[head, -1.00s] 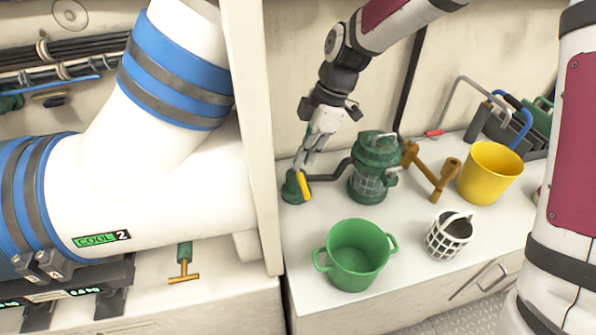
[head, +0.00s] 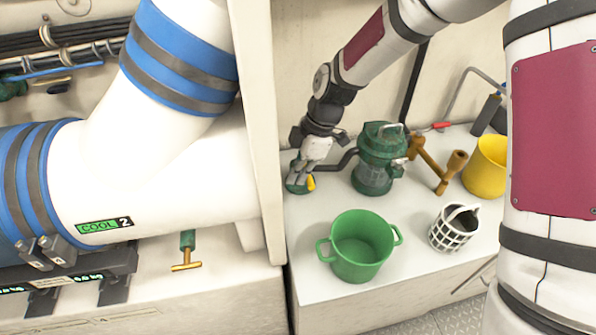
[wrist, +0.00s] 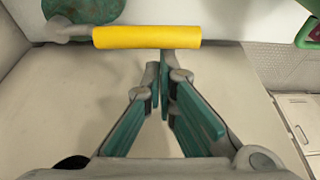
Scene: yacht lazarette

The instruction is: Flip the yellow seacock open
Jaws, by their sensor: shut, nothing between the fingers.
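The seacock (head: 296,187) is a small green fitting on the white bench, close to the white partition. Its yellow handle (head: 311,183) shows only in part in the head view, behind my gripper (head: 299,176). In the wrist view the yellow handle (wrist: 147,37) lies across the picture, joined at its left end to a grey stem by the green body (wrist: 85,9). My gripper (wrist: 161,72) is shut and empty. Its fingertips are at the right half of the handle. I cannot tell whether they touch it.
A green strainer (head: 380,160) with a black hose stands right of the seacock. A green pot (head: 362,247), a white basket (head: 453,228), a bronze fitting (head: 437,172) and a yellow bucket (head: 487,166) share the bench. The partition (head: 258,130) stands close on the left.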

